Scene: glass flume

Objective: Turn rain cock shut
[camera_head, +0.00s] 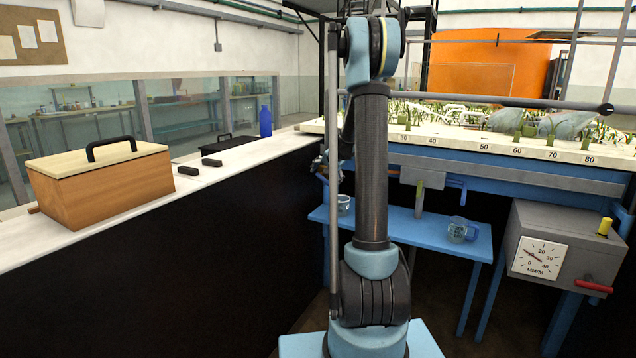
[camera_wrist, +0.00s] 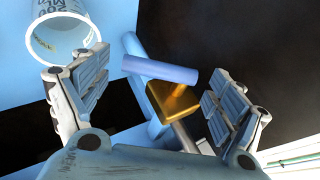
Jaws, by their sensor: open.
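In the wrist view, a cock with a blue bar handle (camera_wrist: 160,69) and a brass body (camera_wrist: 172,101) is between the fingers of my gripper (camera_wrist: 156,84). The fingers are open, one on each side, and appear apart from the cock. The handle lies nearly level across the picture. A grey pipe end shows below the brass body. In the head view my arm hides most of this area, and I cannot make out the cock clearly there.
A grey box with a dial (camera_head: 540,257) is at right. A white-topped counter (camera_head: 130,207) runs along the left.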

